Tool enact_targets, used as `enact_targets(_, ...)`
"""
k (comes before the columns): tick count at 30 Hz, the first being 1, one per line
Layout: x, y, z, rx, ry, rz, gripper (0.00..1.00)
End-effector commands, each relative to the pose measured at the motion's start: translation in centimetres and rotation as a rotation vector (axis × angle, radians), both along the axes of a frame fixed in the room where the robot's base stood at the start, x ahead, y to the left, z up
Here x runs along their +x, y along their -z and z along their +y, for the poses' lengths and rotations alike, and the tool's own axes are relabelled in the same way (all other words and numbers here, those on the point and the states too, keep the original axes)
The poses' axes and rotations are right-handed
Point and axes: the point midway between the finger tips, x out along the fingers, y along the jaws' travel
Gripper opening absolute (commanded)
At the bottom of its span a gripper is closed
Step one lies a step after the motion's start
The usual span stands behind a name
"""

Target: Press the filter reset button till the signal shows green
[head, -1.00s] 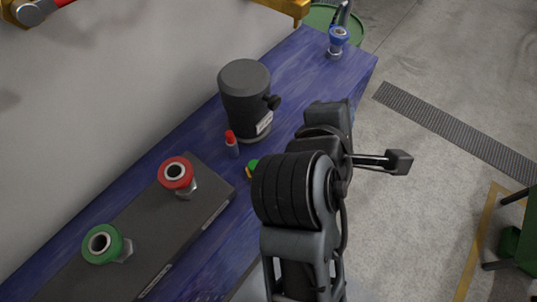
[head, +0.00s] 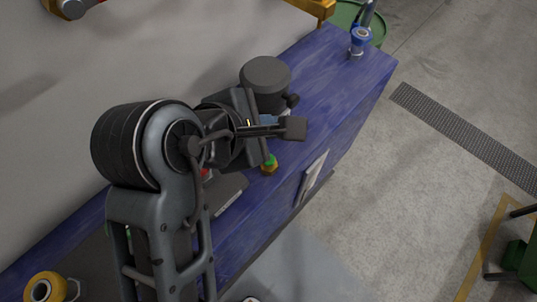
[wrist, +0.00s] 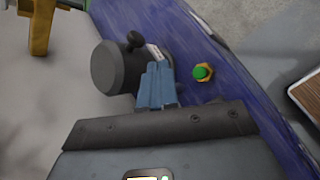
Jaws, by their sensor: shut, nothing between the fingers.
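A small green button (head: 269,162) with a yellow base sits on the blue table, near its front edge. It also shows in the wrist view (wrist: 203,72), right of my fingertips. A dark grey canister (head: 265,76) with a side knob stands behind it, and shows at upper left in the wrist view (wrist: 112,68). My gripper (wrist: 155,75) is shut and empty, its blue fingers together over the table between canister and button, apart from the button. Whether the fingers touch the canister I cannot tell. I cannot make out a lit signal.
A blue-ringed fitting (head: 360,40) stands at the table's far end. A yellow-ringed fitting (head: 44,288) is at lower left. A framed panel (head: 312,176) is on the table's front side. My arm hides much of the left part. The table right of the canister is clear.

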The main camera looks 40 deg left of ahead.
Motion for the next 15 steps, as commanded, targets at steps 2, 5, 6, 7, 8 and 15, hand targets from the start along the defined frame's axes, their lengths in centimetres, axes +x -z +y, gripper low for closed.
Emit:
enact_targets(2, 0.0, 0.3, 0.0, 0.000, 0.000, 0.000, 0.00)
enact_targets(5, 0.0, 0.8, 0.0, 0.001, 0.000, -0.001, 0.00)
enact_targets(6, 0.0, 1.1, 0.0, 0.001, 0.000, -0.001, 0.00)
enact_targets(7, 0.0, 1.4, 0.0, 0.001, 0.000, -0.001, 0.00)
enact_targets(8, 0.0, 1.7, 0.0, 0.001, 0.001, 0.000, 0.00)
enact_targets(15, 0.0, 4.5, 0.0, 0.002, 0.000, 0.000, 0.00)
